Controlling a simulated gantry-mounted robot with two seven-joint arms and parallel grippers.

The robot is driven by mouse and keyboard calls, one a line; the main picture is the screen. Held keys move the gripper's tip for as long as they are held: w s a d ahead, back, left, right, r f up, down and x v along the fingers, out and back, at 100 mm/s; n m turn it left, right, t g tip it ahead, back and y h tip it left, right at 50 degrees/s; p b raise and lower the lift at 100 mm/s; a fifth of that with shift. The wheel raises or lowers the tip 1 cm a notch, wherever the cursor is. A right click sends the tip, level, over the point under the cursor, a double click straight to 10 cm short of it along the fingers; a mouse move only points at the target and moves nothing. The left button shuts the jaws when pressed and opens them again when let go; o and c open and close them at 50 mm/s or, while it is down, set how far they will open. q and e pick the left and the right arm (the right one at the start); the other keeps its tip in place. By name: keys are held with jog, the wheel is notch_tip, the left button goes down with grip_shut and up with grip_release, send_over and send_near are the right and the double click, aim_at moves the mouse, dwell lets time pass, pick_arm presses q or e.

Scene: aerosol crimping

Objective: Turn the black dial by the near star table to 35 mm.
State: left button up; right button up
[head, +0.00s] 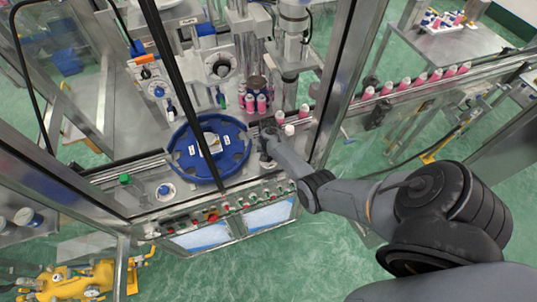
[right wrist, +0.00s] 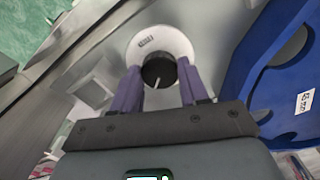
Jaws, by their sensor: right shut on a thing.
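The black dial (right wrist: 158,71) sits on a round white plate (right wrist: 178,40) in the right wrist view. A pale pointer line shows on its face. A small label (right wrist: 146,41) on the plate is too small to read. My right gripper (right wrist: 160,84) has its two purple fingers on either side of the dial, shut on it. In the head view my right gripper (head: 268,148) is just right of the blue near star table (head: 236,165) and hides the dial there. The star table's blue edge also fills the right of the wrist view (right wrist: 262,75). My left gripper is not in view.
Pink cans (head: 256,104) stand behind the star table, and a row of them (head: 419,80) lines the conveyor at right. A cabinet post (head: 345,80) rises close to my right arm. A button panel (head: 235,208) runs along the front. Another dial (head: 220,68) stands farther back.

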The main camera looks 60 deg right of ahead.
dwell(0.5)
jog(key=o, duration=1.1)
jog(key=shift+c, duration=0.2)
notch_tip(320, 180, up, 11)
jog(key=shift+f, duration=0.15)
